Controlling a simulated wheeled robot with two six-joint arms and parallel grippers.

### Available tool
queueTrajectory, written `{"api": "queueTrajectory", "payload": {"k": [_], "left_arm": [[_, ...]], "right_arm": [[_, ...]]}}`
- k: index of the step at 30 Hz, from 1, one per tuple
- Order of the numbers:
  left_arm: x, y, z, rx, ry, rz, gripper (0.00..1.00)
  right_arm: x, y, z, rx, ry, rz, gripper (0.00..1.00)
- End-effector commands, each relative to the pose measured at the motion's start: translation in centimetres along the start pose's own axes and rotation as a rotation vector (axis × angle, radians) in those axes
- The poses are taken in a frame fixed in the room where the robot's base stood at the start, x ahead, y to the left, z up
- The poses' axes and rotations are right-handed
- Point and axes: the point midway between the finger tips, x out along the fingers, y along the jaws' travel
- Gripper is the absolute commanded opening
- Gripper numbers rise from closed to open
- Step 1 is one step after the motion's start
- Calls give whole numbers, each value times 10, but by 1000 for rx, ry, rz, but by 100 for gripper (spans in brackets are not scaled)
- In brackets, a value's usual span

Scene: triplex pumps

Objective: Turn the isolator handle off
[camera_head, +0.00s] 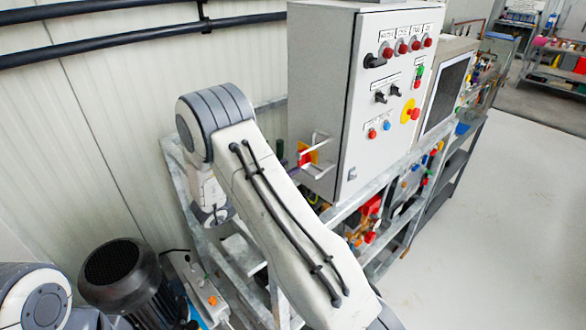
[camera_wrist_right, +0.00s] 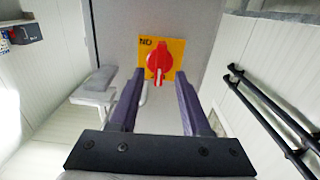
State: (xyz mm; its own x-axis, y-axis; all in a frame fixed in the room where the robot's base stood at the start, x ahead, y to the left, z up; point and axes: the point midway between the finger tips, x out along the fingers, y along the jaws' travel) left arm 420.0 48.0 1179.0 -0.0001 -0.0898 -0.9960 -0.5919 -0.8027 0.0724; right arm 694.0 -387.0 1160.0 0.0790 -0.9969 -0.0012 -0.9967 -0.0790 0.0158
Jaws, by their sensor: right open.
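The isolator handle (camera_wrist_right: 158,62) is a red rotary handle on a square yellow plate (camera_wrist_right: 177,47) on the grey cabinet's side. In the wrist view its grip lies along the picture's vertical, with a pale lower end. Dark letters show at the plate's upper left. My right gripper (camera_wrist_right: 160,75) is open, one dark finger on each side of the handle's lower end, with gaps to both. Contact cannot be seen. In the head view the handle (camera_head: 308,154) is small and partly covered by the gripper, and my right arm crosses the middle. My left gripper is out of view.
The grey control cabinet (camera_head: 322,70) carries several buttons and switches on its front, including a red knob on yellow (camera_head: 410,111). It stands on a metal frame. Black pipes (camera_head: 120,38) run along the wall. A dark motor (camera_head: 118,275) stands low at left. Floor at right is clear.

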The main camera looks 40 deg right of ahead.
Motion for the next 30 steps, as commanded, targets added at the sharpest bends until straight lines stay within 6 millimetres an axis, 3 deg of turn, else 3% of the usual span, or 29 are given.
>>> {"api": "queueTrajectory", "payload": {"k": [6, 12, 30], "left_arm": [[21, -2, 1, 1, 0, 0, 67], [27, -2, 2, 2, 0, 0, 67], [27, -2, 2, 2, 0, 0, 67]], "right_arm": [[-45, -1, 4, 1, -1, -4, 48], [-66, 0, 2, -1, -1, -2, 48], [-69, -1, 1, 0, -4, -5, 48]]}}
